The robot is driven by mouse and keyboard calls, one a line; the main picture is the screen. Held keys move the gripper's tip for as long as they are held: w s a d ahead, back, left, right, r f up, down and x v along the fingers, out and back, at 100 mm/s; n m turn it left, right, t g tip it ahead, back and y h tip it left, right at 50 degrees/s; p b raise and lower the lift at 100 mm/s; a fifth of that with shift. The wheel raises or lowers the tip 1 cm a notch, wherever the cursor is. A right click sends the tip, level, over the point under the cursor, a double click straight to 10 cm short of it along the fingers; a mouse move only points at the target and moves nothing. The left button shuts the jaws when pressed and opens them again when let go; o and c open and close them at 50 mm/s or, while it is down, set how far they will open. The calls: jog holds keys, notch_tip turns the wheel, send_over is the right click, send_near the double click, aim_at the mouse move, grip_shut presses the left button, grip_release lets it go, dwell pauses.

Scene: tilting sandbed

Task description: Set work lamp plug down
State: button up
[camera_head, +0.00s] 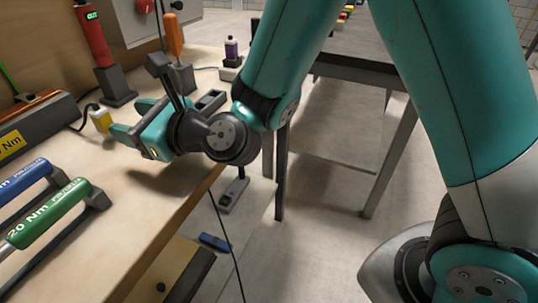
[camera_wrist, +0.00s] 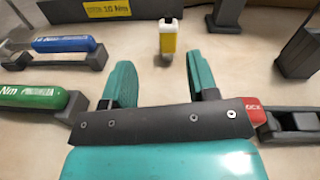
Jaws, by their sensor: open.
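The work lamp plug, which I take to be the small yellow-and-white block (camera_head: 101,120), stands upright on the wooden bench. A dark cable loops near it in the head view. In the wrist view the plug (camera_wrist: 168,40) stands just beyond my fingertips, between their lines and apart from both. My gripper (camera_head: 134,118) is low over the bench with its teal fingers spread. In the wrist view my gripper (camera_wrist: 161,72) is open, with nothing between the fingers.
Blue-handled (camera_head: 24,178) and green-handled (camera_head: 48,212) torque tools rest in holders at the left. A yellow-labelled dark block (camera_head: 40,125) lies behind. A red tool (camera_head: 92,35) and an orange-handled tool (camera_head: 175,35) stand upright farther back. Bare bench surrounds the plug's front.

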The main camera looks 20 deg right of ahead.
jog(key=s+n+g, duration=0.1)
jog(key=n, duration=0.2)
jog(key=s+r+n+g, duration=0.1)
jog(key=n, duration=0.2)
jog(key=s+r+n+g, duration=0.1)
jog(key=s+n+g, duration=0.1)
jog(key=n, duration=0.1)
jog(key=shift+d+y, duration=0.3)
jog(key=s+d+n+g, duration=0.1)
jog(key=n, duration=0.2)
jog(key=s+d+n+g+h, duration=0.1)
jog(key=s+n, duration=0.1)
jog(key=n, duration=0.1)
jog(key=s+d+n+g+h, duration=0.1)
jog(key=s+n, duration=0.1)
jog(key=n, duration=0.1)
jog(key=shift+s+d+f+n+g, duration=0.2)
jog(key=shift+s+d+n+g, duration=0.1)
jog(key=shift+d+n, duration=0.1)
jog(key=s+d+n+g+h, duration=0.4)
jog(key=s+d+n+h, duration=0.2)
jog(key=s+d+n, duration=0.6)
jog(key=shift+d+f+n+g+h, duration=0.3)
jog(key=shift+f+n+g+h, duration=0.15)
jog(key=shift+n, duration=0.45)
jog(key=shift+w, duration=0.1)
